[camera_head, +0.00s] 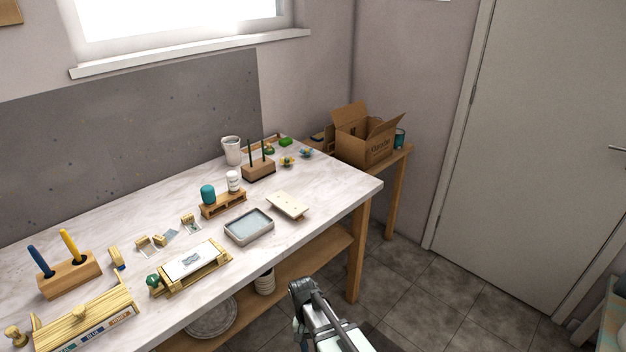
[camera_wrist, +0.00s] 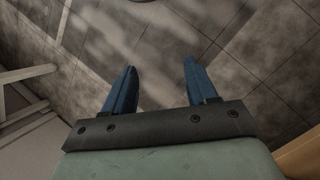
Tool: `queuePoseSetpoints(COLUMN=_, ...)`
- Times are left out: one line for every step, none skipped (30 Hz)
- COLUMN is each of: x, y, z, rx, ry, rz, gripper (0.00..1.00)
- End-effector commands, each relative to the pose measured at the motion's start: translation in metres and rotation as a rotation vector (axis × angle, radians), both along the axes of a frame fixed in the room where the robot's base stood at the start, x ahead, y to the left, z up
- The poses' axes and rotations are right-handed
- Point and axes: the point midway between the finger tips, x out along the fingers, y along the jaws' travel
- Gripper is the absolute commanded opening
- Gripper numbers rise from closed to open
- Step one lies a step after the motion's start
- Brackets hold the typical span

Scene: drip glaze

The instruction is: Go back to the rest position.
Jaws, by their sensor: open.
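My gripper (camera_wrist: 160,78) shows in the wrist view with its two blue fingers wide apart and nothing between them. It hangs over the grey tiled floor (camera_wrist: 160,45), clear of any object. In the head view, part of my arm (camera_head: 318,318) shows at the bottom, in front of the worktable's right part; my fingers cannot be made out there.
The marble-topped worktable (camera_head: 325,185) holds a grey tray (camera_head: 249,227), a pale board (camera_head: 288,205), a wooden holder (camera_head: 70,274) with blue and yellow tools and a white cup (camera_head: 232,150). An open cardboard box (camera_head: 365,145) stands behind.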

Motion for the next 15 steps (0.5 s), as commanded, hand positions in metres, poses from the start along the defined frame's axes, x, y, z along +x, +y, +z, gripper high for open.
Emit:
queuePoseSetpoints(x=-0.011, y=-0.013, z=-0.012, rx=0.004, ry=0.018, rz=-0.003, gripper=0.57)
queuePoseSetpoints(x=-0.016, y=-0.020, z=-0.020, rx=0.009, ry=0.025, rz=-0.004, gripper=0.57)
queuePoseSetpoints(x=-0.023, y=-0.029, z=-0.029, rx=0.014, ry=0.035, rz=-0.004, gripper=0.57)
queuePoseSetpoints(x=-0.029, y=-0.035, z=-0.035, rx=0.019, ry=0.042, rz=-0.004, gripper=0.57)
queuePoseSetpoints(x=-0.034, y=-0.041, z=-0.042, rx=0.023, ry=0.049, rz=-0.005, gripper=0.57)
queuePoseSetpoints(x=-0.042, y=-0.049, z=-0.050, rx=0.030, ry=0.059, rz=-0.004, gripper=0.57)
queuePoseSetpoints(x=-0.048, y=-0.056, z=-0.057, rx=0.034, ry=0.066, rz=-0.005, gripper=0.57)
queuePoseSetpoints(x=-0.054, y=-0.061, z=-0.063, rx=0.039, ry=0.073, rz=-0.005, gripper=0.57)
queuePoseSetpoints(x=-0.062, y=-0.069, z=-0.071, rx=0.045, ry=0.084, rz=-0.005, gripper=0.57)
queuePoseSetpoints(x=-0.068, y=-0.075, z=-0.076, rx=0.050, ry=0.090, rz=-0.007, gripper=0.57)
queuePoseSetpoints(x=-0.075, y=-0.080, z=-0.082, rx=0.056, ry=0.097, rz=-0.007, gripper=0.57)
queuePoseSetpoints(x=-0.084, y=-0.087, z=-0.089, rx=0.063, ry=0.106, rz=-0.008, gripper=0.57)
queuePoseSetpoints(x=-0.091, y=-0.092, z=-0.095, rx=0.068, ry=0.113, rz=-0.009, gripper=0.57)
queuePoseSetpoints(x=-0.098, y=-0.097, z=-0.100, rx=0.074, ry=0.119, rz=-0.010, gripper=0.57)
queuePoseSetpoints(x=-0.108, y=-0.104, z=-0.107, rx=0.082, ry=0.129, rz=-0.010, gripper=0.57)
